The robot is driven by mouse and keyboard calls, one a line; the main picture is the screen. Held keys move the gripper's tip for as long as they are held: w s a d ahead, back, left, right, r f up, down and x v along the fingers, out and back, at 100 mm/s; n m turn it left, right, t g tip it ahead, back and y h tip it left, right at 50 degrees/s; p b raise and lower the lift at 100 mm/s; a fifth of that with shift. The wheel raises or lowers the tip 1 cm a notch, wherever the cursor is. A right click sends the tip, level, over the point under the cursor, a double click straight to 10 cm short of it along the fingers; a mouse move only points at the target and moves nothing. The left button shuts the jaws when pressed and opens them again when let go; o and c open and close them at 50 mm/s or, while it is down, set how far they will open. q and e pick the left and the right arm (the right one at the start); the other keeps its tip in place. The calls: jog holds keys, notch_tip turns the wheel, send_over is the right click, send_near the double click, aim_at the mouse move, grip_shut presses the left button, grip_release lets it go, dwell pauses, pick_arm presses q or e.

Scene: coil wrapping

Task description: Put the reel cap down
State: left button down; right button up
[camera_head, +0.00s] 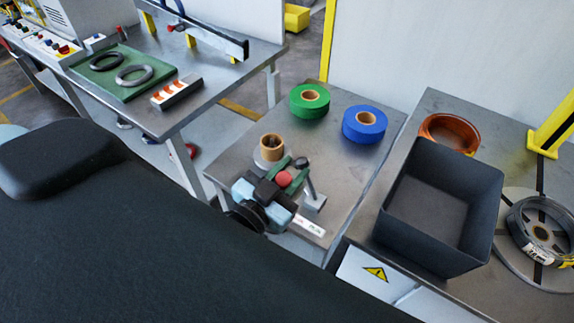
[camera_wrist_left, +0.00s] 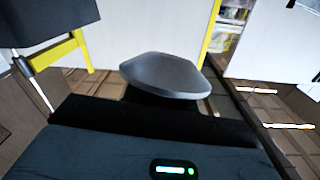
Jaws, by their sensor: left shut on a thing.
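The reel cap (camera_wrist_left: 165,75) shows in the left wrist view as a dark grey, shallow domed disc, just beyond my gripper's dark body. In the head view I cannot clearly pick out the cap among the gripper and bench parts there; the contact is hidden in the wrist view. My right gripper is not in view.
The middle bench (camera_head: 345,165) carries a green roll (camera_head: 309,111), a blue roll (camera_head: 365,125) and a brown core (camera_head: 272,143). A dark bin (camera_head: 400,210), an orange ring (camera_head: 470,125) and a reel (camera_head: 520,240) are at right. A green mat (camera_head: 105,85) is at left. A large black shape hides the lower left.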

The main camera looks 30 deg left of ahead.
pick_arm(q)
jog(key=w+d+r+m+g+h, duration=0.3)
jog(key=d+r+m+h, duration=0.3)
jog(key=d, duration=0.6)
notch_tip(320, 180, up, 3)
jog(key=g+h, duration=0.1)
jog(key=h, duration=0.2)
jog(key=shift+w+d+f+m+h, duration=0.2)
jog(key=shift+d+m+h, duration=0.1)
jog(key=shift+m+h, duration=0.1)
